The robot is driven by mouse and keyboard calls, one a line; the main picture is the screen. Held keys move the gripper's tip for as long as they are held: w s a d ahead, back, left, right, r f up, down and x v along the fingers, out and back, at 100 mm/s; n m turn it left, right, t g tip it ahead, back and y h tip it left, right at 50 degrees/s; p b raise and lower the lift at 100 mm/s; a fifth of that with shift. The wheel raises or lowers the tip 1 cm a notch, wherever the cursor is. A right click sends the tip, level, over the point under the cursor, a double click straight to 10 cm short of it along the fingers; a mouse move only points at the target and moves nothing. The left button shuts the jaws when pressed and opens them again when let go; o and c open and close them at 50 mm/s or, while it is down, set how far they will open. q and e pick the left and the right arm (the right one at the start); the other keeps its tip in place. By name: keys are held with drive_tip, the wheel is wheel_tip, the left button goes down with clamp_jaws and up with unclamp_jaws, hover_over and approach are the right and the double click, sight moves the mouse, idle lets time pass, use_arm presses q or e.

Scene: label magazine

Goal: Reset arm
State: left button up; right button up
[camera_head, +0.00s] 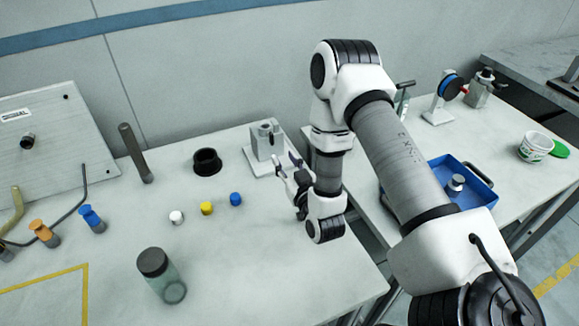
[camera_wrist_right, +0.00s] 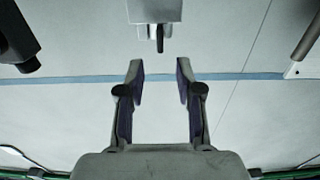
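My right arm reaches in from the lower right of the head view and bends down over the near table. Its gripper (camera_head: 287,166) is at the right part of that table, just in front of a grey block fixture (camera_head: 262,143). In the right wrist view the gripper (camera_wrist_right: 160,76) has its two fingers apart with nothing between them. The grey fixture also shows at the top of that view (camera_wrist_right: 154,11), beyond the fingertips. My left gripper is in neither view.
A black cup (camera_head: 207,162), white (camera_head: 177,217), yellow (camera_head: 206,208) and blue (camera_head: 236,199) caps, and a dark-lidded jar (camera_head: 153,263) stand left of the gripper. A post (camera_head: 135,153) stands behind. A blue tray (camera_head: 474,195) is partly behind my arm. The table's front right is clear.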

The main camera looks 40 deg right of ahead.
drive_tip(key=shift+v, duration=1.55)
